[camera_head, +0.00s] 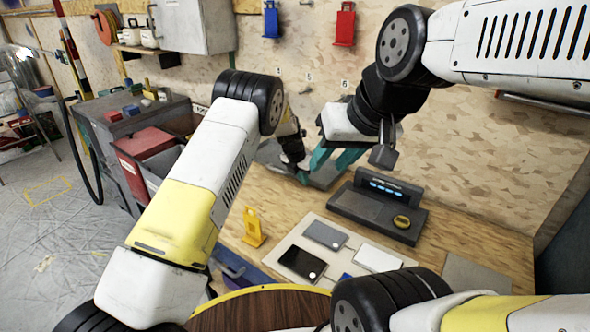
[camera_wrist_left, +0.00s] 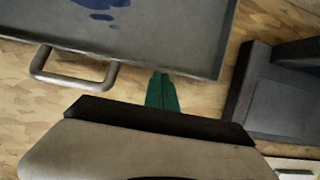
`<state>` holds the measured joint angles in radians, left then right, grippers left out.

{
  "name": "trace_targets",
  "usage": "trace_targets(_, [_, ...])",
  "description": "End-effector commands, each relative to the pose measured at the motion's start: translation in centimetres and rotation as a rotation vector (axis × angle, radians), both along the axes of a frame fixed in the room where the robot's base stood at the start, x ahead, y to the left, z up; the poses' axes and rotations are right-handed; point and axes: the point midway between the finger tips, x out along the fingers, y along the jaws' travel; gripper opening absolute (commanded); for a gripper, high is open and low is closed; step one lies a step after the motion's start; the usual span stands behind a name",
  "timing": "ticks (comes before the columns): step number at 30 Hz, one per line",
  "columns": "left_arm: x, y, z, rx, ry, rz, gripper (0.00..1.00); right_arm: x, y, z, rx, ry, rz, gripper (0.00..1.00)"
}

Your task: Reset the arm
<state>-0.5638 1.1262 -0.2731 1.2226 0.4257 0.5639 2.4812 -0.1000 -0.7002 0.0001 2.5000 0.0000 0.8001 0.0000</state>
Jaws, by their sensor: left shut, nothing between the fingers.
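My left arm (camera_head: 190,200) comes in from the left, rises to its elbow and bends down to the workbench. My left gripper (camera_head: 303,178) is small and partly hidden behind the arm in the head view. In the left wrist view its green fingers (camera_wrist_left: 161,90) are together with nothing between them, beside the edge of a grey tray (camera_wrist_left: 150,45). My right arm (camera_head: 510,45) comes in from the right. My right gripper (camera_head: 333,160) hangs over the bench near the left one, its green fingers apart and apparently empty.
A dark console (camera_head: 378,205) stands on the wooden bench. Several flat devices, including a black one (camera_head: 302,263), lie on a pale board in front. A yellow tag-shaped stand (camera_head: 253,228) is left of them. Red bins (camera_head: 145,145) stand at the left.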

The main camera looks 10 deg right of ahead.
Motion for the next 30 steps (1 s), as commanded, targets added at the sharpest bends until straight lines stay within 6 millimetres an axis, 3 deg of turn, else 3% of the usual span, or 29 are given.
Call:
trace_targets(1, [0.4,-0.6,1.4,-0.014,-0.021,-0.001,0.00,0.0,0.0,0.0,0.000,0.000,0.000,0.36])
trace_targets(6, [-0.5,0.3,4.0,-0.013,-0.018,-0.002,0.00,0.0,0.0,0.0,0.000,0.000,0.000,0.36])
trace_targets(17, [-2.0,2.3,8.0,-0.002,-0.010,-0.015,0.00,0.0,0.0,0.0,0.000,0.000,0.000,0.36])
trace_targets(23, [-3.0,6.1,13.6,0.021,-0.074,-0.177,0.00,0.0,0.0,0.0,0.000,0.000,0.000,0.36])
trace_targets(30, [-7.1,12.6,22.2,0.089,-0.210,-0.515,0.00,0.0,0.0,0.0,0.000,0.000,0.000,0.36])
